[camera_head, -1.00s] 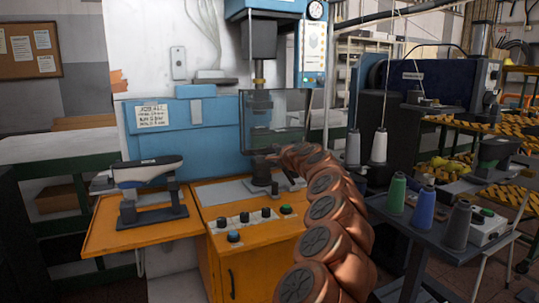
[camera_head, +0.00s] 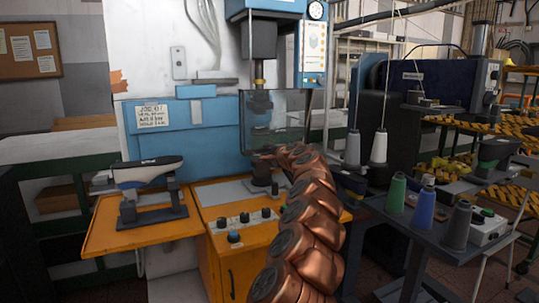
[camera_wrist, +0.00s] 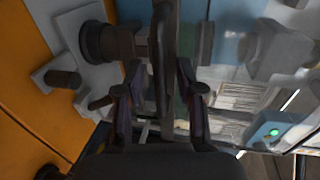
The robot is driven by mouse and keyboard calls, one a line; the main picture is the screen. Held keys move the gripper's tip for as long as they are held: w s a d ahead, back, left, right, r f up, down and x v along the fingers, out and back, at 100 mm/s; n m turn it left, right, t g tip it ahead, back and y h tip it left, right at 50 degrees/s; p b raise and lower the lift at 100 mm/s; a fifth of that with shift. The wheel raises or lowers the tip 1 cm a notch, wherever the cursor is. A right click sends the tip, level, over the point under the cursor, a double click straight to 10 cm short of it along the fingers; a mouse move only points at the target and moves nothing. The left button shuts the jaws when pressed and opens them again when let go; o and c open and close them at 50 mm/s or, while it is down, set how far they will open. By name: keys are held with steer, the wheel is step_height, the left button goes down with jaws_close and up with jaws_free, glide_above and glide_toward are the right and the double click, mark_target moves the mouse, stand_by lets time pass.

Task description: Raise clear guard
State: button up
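The clear guard (camera_head: 285,118) is a see-through panel hanging upright at the front of the blue press, in the head view. It is down, with its lower edge above the press's work plate. My gripper (camera_head: 262,152) is at the guard's lower edge, partly hidden by my copper-coloured arm. In the wrist view, my gripper (camera_wrist: 159,70) has one finger on each side of a dark bar (camera_wrist: 164,35), which seems to belong to the guard's edge. Gaps show between the fingertips and the bar, so the fingers look open; contact cannot be seen.
Below is an orange bench with a control panel (camera_head: 240,222) of knobs and buttons. A shoe last on a stand (camera_head: 150,182) is at left. At right, a grey table (camera_head: 400,222) holds thread cones. The press post (camera_head: 261,172) stands just beneath the gripper.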

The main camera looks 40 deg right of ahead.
mark_target(265, 101)
steer(key=shift+c, duration=0.4)
jaws_close()
step_height(265, 101, up, 19)
steer(key=p, duration=1.4)
steer(key=shift+d+r, duration=0.1)
steer(key=shift+r, duration=0.05)
steer(key=shift+o, duration=0.4)
jaws_free()
steer(key=shift+s, duration=0.15)
